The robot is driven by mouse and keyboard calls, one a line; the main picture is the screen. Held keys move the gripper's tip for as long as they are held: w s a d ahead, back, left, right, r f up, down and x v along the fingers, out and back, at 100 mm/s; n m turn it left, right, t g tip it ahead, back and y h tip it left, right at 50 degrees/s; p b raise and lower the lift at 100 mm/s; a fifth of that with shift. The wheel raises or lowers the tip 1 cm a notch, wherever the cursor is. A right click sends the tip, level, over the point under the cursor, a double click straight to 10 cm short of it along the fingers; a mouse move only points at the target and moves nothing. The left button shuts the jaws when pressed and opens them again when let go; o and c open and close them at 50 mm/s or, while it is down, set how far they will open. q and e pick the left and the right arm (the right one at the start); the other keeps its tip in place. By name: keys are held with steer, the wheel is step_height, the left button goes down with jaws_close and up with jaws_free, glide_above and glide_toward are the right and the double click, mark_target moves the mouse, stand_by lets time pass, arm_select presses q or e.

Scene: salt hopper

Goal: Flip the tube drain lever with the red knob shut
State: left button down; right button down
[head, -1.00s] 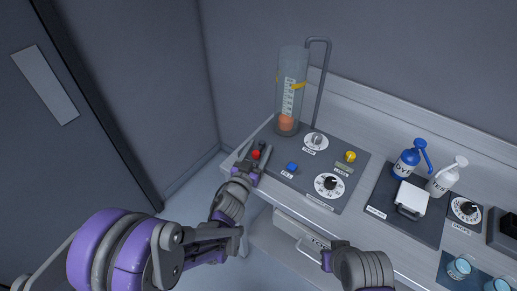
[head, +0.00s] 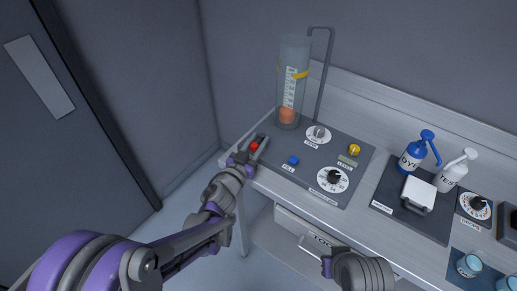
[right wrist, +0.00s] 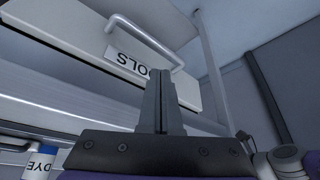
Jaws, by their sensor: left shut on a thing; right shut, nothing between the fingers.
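The red knob (head: 253,146) of the drain lever shows at the left front corner of the dark panel (head: 318,185), in the head view. My left gripper (head: 250,153) is at the knob, shut on the lever; its fingers hide most of the lever's arm. The clear tube (head: 292,85) stands upright behind, with an orange ball (head: 287,115) near its bottom. My right gripper (right wrist: 163,105) is shut and empty in front of the tools drawer in the right wrist view.
A blue knob (head: 293,160), a yellow knob (head: 354,149) and dials (head: 331,179) sit right of the lever. Blue (head: 416,155) and white (head: 456,170) pump bottles stand farther right. The tools drawer (right wrist: 155,50) with its handle is below the bench.

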arm_select(q)
steer(key=shift+a+f+m+g+h+b, duration=0.25)
steer(key=shift+m+g+h+b, duration=0.35)
steer(key=shift+h+b, duration=0.3)
steer(key=shift+d+r+m+g+h+b, duration=0.1)
steer(key=shift+r+m+g+h+b, duration=0.05)
steer(key=shift+m+g+h+b, duration=0.2)
arm_select(e)
step_height(320, 180, down, 4)
steer(key=shift+s+r, duration=0.15)
steer(key=shift+r, duration=0.05)
arm_select(q)
steer(key=c, duration=0.6)
jaws_free()
steer(key=v, duration=1)
steer(key=shift+s+a, duration=0.3)
arm_select(e)
steer(key=shift+f, duration=0.1)
